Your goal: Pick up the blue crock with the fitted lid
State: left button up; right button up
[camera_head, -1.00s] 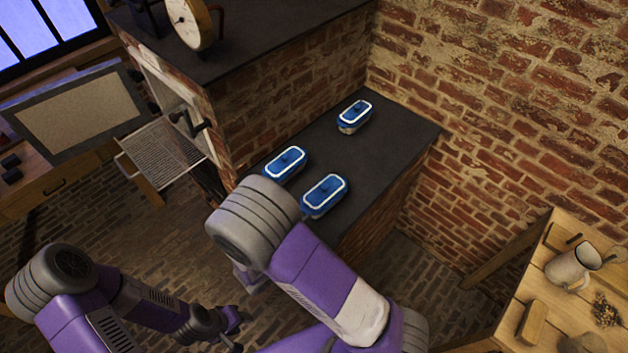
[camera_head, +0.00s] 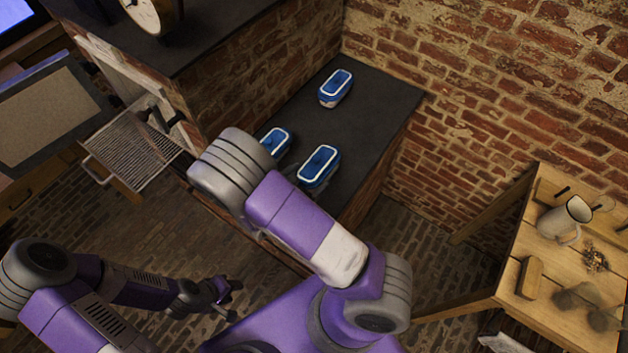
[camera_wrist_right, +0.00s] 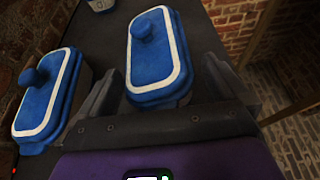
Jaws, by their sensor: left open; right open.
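Three similar blue crocks with white-banded blue lids and knobs stand on the dark counter: a near right one (camera_head: 318,166), a near left one (camera_head: 275,141) and a far one (camera_head: 336,88). I cannot tell which lid is the fitted one. In the right wrist view, my right gripper (camera_wrist_right: 160,88) is open, its fingers on either side of the near right crock (camera_wrist_right: 156,55). The near left crock (camera_wrist_right: 48,98) lies left of the fingers; the far one (camera_wrist_right: 101,4) is cut off at the top. My left gripper (camera_head: 224,290) is open and empty over the floor.
Brick walls border the dark counter (camera_head: 375,105) behind and at left. An open oven with a wire rack (camera_head: 130,150) is at left. A wooden table (camera_head: 520,265) with a mug (camera_head: 565,220) stands at right. The counter right of the far crock is clear.

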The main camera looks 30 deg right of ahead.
jog(key=shift+d+f, duration=0.6)
jog(key=shift+d, duration=0.3)
jog(key=shift+a+r, duration=0.2)
jog(key=shift+a, duration=0.1)
jog(key=c, duration=1.1)
jog(key=shift+d, duration=0.1)
jog(key=shift+c, duration=0.5)
jog(key=shift+r, duration=0.15)
